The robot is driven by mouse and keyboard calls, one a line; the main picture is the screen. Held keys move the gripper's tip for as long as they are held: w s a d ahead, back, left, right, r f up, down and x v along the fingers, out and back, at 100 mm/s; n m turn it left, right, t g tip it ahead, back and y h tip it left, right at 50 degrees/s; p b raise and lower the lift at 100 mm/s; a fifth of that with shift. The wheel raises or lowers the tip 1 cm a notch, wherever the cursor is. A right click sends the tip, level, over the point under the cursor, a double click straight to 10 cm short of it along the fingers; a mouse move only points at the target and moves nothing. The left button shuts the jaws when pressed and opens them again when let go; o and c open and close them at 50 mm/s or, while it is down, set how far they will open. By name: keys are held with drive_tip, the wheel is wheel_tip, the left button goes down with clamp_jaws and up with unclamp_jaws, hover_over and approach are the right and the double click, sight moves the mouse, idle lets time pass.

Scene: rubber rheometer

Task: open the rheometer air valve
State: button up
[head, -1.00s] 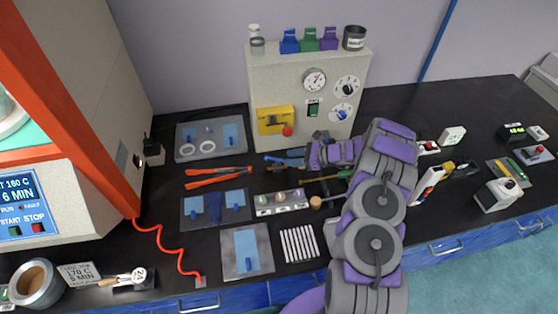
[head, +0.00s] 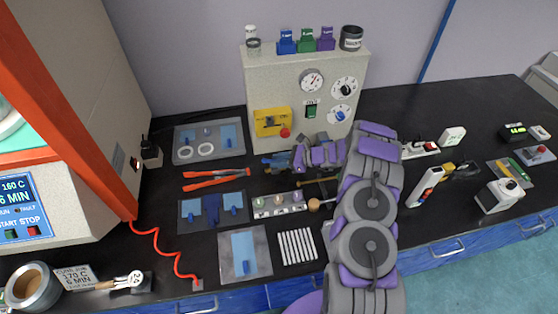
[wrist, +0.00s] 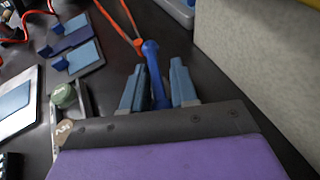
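A cream control box (head: 262,82) stands against the wall, with a round pressure gauge (head: 312,80) and two dials. A yellow plate (head: 272,121) on its lower left carries a lever and a red knob (head: 285,132); it looks like the air valve, but the label is not readable. My gripper (head: 270,161) is low over the bench in front of the box, below this plate. In the wrist view my gripper (wrist: 158,92) has its fingers apart. A blue rod-like handle (wrist: 152,58) shows between them, with gaps on both sides; I cannot tell its far end.
Orange tongs (head: 215,178) lie left of my gripper. Grey trays with blue pieces (head: 213,209), a rack of small jars (head: 280,204) and white rods (head: 297,246) cover the bench front. The orange-framed rheometer (head: 75,130) stands left.

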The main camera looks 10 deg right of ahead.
drive_tip(key=shift+s+a, duration=0.15)
drive_tip(key=shift+a, duration=0.5)
clamp_jaws()
drive_tip(key=shift+d+g+p, duration=0.2)
drive_tip(key=shift+g+p, duration=0.1)
drive_tip(key=shift+f+n+g+p, duration=0.2)
drive_tip(key=shift+n+g+p, duration=0.15)
drive_tip(key=shift+n+g, duration=0.2)
drive_tip(key=shift+o, duration=1.1)
unclamp_jaws()
drive_tip(key=o, duration=0.3)
drive_tip(key=shift+f, duration=0.1)
drive_tip(key=shift+d+r, duration=0.15)
drive_tip(key=shift+r, duration=0.05)
